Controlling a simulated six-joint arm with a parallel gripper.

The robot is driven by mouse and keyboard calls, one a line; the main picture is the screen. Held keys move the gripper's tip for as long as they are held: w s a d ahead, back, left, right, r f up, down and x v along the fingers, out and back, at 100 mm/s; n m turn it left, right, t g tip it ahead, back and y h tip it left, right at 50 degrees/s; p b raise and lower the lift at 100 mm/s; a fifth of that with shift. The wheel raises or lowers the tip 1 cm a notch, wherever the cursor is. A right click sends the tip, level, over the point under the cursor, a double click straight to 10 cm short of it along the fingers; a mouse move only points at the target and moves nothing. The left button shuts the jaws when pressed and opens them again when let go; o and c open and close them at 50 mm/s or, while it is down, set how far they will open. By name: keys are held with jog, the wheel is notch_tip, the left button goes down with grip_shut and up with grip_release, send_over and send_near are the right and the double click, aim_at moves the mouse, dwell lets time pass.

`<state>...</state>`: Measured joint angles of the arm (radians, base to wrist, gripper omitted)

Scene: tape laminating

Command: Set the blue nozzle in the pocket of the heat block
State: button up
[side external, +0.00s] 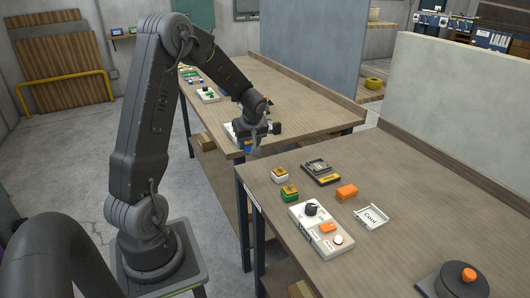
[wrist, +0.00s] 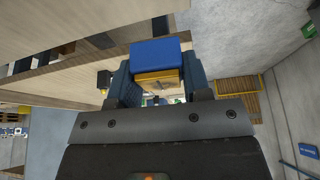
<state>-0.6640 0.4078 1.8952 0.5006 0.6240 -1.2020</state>
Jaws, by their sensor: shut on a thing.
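My gripper (side external: 254,146) hangs by the near corner of the far table, left of the near table. In the wrist view its fingers (wrist: 158,84) are shut on the blue nozzle (wrist: 160,52), a blue block with a yellowish part nearer the palm. The nozzle is hard to make out in the side view. A dark grey unit with a yellow label (side external: 320,173), which appears to be the heat block, lies on the near table, to the right of and apart from my gripper. Its pocket is too small to judge.
The near table (side external: 440,225) holds a white block (side external: 280,174), a green block (side external: 289,193), an orange block (side external: 346,192), a control box (side external: 322,243), a white "Cool" tray (side external: 372,216) and a dark round base with an orange knob (side external: 468,274). A grey partition (side external: 450,115) stands behind.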

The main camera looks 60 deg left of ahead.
jog(key=s+a+r, duration=0.2)
jog(key=s, duration=0.1)
jog(key=n, duration=0.1)
send_over(316, 165)
jog(key=f, duration=0.1)
jog(key=shift+w+d+f, duration=0.1)
jog(key=shift+d+f, duration=0.15)
jog(key=shift+d, duration=0.3)
jog(key=shift+f, duration=2.55)
jog(key=shift+f, duration=0.7)
